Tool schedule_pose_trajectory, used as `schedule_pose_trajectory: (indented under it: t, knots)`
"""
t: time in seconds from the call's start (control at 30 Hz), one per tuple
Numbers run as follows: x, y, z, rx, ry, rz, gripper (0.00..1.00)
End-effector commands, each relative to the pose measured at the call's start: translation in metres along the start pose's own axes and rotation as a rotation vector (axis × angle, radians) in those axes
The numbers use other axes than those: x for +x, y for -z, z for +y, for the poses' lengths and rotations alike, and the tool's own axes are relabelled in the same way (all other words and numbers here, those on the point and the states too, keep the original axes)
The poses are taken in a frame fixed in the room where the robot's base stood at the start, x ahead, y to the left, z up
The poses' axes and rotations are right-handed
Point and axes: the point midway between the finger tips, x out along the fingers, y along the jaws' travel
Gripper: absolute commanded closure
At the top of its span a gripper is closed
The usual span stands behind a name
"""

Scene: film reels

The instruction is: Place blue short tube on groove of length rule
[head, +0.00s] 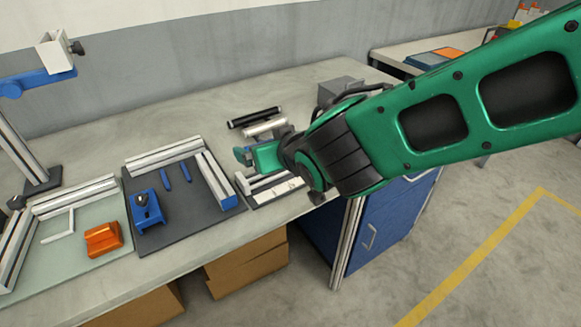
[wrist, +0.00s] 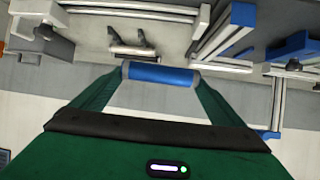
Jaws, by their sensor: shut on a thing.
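The blue short tube (wrist: 161,75) lies crosswise between the two fingertips in the wrist view, its grey ends at the fingers. My gripper (wrist: 160,76) is shut on it. In the head view my green gripper (head: 248,155) is over the right part of the bench; the tube cannot be made out there. A pale strip with small marks (head: 278,193), which looks like the length rule, lies just below and right of my gripper, partly hidden by my arm. Its groove is not clear. The tube appears above the bench, apart from it.
A black tube (head: 254,117) and a white tube (head: 264,127) lie behind my gripper. A grey block (head: 340,88) stands at the back right. Left are a dark mat (head: 195,220) with rails and a blue clamp (head: 147,210), and an orange block (head: 103,239).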

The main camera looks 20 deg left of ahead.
Motion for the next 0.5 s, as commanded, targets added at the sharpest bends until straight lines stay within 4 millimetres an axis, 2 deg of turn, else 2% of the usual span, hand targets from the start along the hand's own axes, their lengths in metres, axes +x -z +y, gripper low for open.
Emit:
schedule_pose_trajectory:
  t: [0.03,0.1,0.23,0.37,0.5]
  knots:
    - [-0.004,0.004,-0.015,-0.013,0.025,0.002,0.31]
    - [-0.007,0.006,-0.030,-0.027,0.050,0.001,0.31]
    - [-0.009,0.007,-0.042,-0.041,0.074,0.000,0.31]
    - [-0.001,0.001,-0.029,-0.042,0.076,-0.003,0.31]
    - [0.015,-0.010,-0.002,-0.040,0.074,-0.004,0.31]
